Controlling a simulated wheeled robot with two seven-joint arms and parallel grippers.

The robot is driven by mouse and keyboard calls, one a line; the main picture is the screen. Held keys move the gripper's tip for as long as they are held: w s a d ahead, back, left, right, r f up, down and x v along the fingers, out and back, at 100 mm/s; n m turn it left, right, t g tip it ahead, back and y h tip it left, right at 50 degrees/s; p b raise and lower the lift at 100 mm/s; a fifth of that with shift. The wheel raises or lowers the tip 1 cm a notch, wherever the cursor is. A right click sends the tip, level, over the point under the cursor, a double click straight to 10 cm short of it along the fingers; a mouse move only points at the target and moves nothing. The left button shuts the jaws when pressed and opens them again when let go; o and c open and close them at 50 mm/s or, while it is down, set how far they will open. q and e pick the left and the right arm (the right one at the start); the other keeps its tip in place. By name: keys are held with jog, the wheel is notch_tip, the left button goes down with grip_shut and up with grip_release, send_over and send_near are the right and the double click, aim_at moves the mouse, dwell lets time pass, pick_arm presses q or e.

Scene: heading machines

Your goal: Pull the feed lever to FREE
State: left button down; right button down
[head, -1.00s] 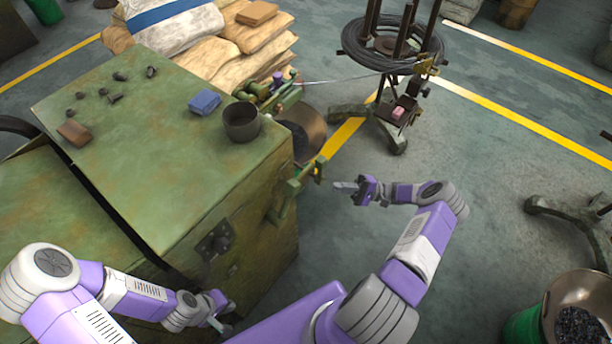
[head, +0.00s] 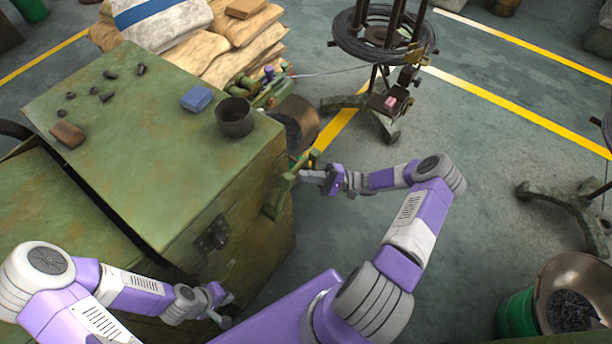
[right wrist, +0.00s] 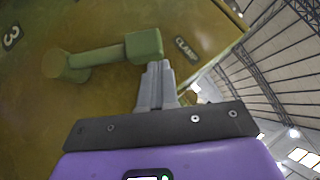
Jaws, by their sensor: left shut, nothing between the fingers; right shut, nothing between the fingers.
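The green feed lever (head: 281,192) is on the right side face of the green machine. It also shows in the right wrist view (right wrist: 98,56), with a round pivot at left and a blocky handle (right wrist: 144,45) at its right end. The handle points at a label (right wrist: 186,48) that seems to read CLAMP. My right gripper (head: 305,176) is shut and empty. Its fingertips (right wrist: 157,66) are right at the handle's lower edge; I cannot tell whether they touch. My left gripper (head: 227,314) is shut and low beside the machine's front. No FREE label is readable.
The machine top (head: 150,160) holds a dark cup (head: 235,117), a blue block (head: 197,98) and small dark pieces. A wire reel stand (head: 385,50) stands behind, its wire running to the machine. A green bucket (head: 518,315) is at lower right.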

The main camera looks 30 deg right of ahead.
jog(key=shift+s+a+r, duration=0.1)
jog(key=shift+a+r, duration=0.1)
jog(key=shift+a, duration=0.15)
pick_arm(q)
jog(key=shift+r, duration=0.1)
